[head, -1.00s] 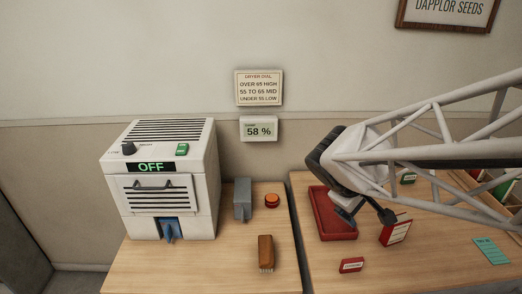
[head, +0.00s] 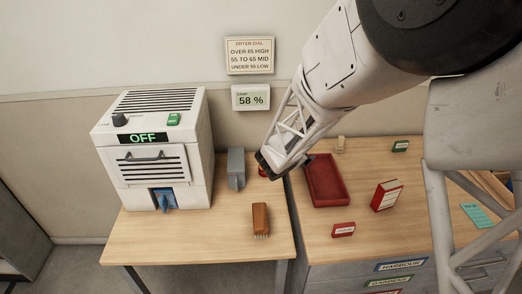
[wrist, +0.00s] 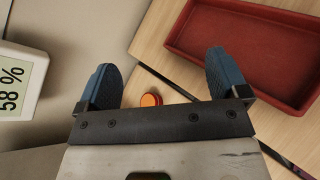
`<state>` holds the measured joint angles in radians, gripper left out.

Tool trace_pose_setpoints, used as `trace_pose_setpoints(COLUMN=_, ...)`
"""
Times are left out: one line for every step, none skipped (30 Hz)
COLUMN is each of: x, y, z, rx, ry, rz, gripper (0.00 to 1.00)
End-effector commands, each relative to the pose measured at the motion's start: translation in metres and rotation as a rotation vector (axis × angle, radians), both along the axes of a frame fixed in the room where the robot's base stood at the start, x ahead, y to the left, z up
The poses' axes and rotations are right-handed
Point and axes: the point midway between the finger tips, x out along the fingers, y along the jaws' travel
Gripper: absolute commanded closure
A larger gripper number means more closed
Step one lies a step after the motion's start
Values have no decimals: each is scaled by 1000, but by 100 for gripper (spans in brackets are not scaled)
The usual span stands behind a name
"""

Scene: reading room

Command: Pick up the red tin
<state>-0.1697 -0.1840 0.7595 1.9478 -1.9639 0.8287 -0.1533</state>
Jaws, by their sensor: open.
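An upright red box with a white label (head: 386,196) stands on the right table. A smaller flat red box with a white label (head: 343,230) lies in front of it. I cannot tell for sure which is the red tin; neither shows in the wrist view. My gripper (head: 264,164) is above the gap between the tables, left of both boxes, open and empty. In the wrist view its blue fingers (wrist: 165,72) are spread wide. A small round orange-red piece (wrist: 150,99) shows beyond and between them; in the head view my gripper partly hides it (head: 262,171).
A red tray (head: 324,200) lies beside my gripper on the right table. The left table holds a white dryer reading OFF (head: 152,150), a grey block (head: 236,168) and a brown brush (head: 260,218). A humidity display (head: 251,97) hangs behind.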

Motion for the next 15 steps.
trace_pose_setpoints(x=9, y=10, z=-16, rx=-38, ry=20, rz=59, gripper=7)
trace_pose_setpoints(x=15, y=16, z=-24, rx=-62, ry=30, rz=96, gripper=7)
trace_pose_setpoints(x=21, y=23, z=-35, rx=-93, ry=44, rz=144, gripper=7)
trace_pose_setpoints(x=26, y=29, z=-43, rx=-116, ry=53, rz=180, gripper=7)
trace_pose_setpoints(x=31, y=36, z=-51, rx=-138, ry=62, rz=218, gripper=7)
trace_pose_setpoints(x=36, y=44, z=-64, rx=-168, ry=75, rz=267, gripper=7)
trace_pose_setpoints(x=40, y=51, z=-72, rx=-189, ry=84, rz=305, gripper=7)
trace_pose_setpoints(x=43, y=57, z=-81, rx=-210, ry=93, rz=341, gripper=7)
trace_pose_setpoints(x=47, y=66, z=-93, rx=-239, ry=105, rz=389, gripper=7)
trace_pose_setpoints(x=50, y=72, z=-102, rx=-258, ry=113, rz=423, gripper=7)
trace_pose_setpoints(x=52, y=77, z=-110, rx=-277, ry=120, rz=456, gripper=7)
trace_pose_setpoints(x=54, y=85, z=-120, rx=-301, ry=129, rz=497, gripper=7)
trace_pose_setpoints(x=55, y=90, z=-128, rx=-317, ry=136, rz=525, gripper=7)
trace_pose_setpoints(x=56, y=94, z=-134, rx=-330, ry=142, rz=552, gripper=7)
trace_pose_setpoints(x=57, y=100, z=-142, rx=-347, ry=148, rz=582, gripper=7)
